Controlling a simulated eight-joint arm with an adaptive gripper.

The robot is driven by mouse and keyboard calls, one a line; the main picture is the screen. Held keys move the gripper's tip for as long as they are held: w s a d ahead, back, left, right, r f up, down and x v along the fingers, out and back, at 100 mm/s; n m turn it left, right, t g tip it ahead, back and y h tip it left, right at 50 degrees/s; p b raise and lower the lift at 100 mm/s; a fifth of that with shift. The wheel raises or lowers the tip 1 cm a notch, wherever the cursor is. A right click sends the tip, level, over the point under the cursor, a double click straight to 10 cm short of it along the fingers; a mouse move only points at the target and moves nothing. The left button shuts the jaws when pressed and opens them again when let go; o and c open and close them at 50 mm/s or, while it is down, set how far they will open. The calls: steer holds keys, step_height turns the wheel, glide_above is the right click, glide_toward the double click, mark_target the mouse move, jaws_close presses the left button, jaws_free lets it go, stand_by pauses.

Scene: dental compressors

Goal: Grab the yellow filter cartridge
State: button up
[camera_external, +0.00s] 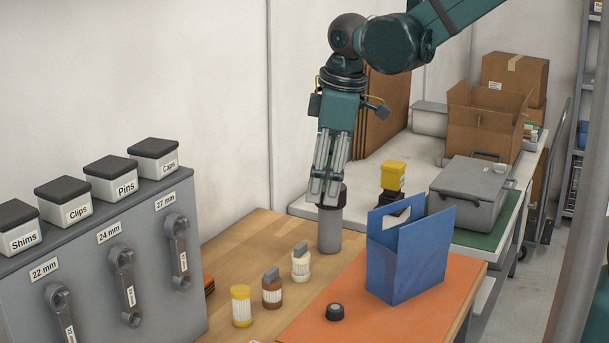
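A yellow cartridge (241,306) with a pale label stands upright on the wooden table, at the left end of a short row. A brown cartridge (272,290) and a cream cartridge (301,263) with grey tops stand to its right. My gripper (324,199) points down, above and to the right of the row, away from the yellow cartridge. Its two fingers look apart, with a narrow gap between them. They overlap the dark top of a grey cylinder (329,230) in the picture; I cannot tell whether they touch it.
A blue carrier (408,259) and a black cap (335,312) are on the orange mat (385,325). A grey rack (90,262) with wrenches and small boxes stands left. A yellow block (393,176) sits on a black base behind. Bare wood surrounds the cartridges.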

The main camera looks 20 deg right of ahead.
mark_target(241, 289)
steer(key=s+a+f+n, duration=0.2)
steer(key=a+f, duration=0.2)
steer(key=a, duration=0.2)
steer(key=s+a+f+n+g+h, duration=0.1)
steer(key=s+a+f+n, duration=0.1)
steer(key=a, duration=0.4)
steer(key=s+a+f+n, duration=0.2)
steer(key=s+a+f, duration=0.1)
steer(key=a+f, duration=0.3)
steer(key=shift+s+a+f+g, duration=0.2)
steer(key=shift+a+f+g, duration=0.1)
steer(key=shift+a+g, duration=0.1)
steer(key=shift+f, duration=1.3)
steer(key=shift+f, duration=0.1)
steer(key=shift+f+b, duration=0.35)
steer(key=shift+f, duration=2.15)
steer(key=c, duration=1)
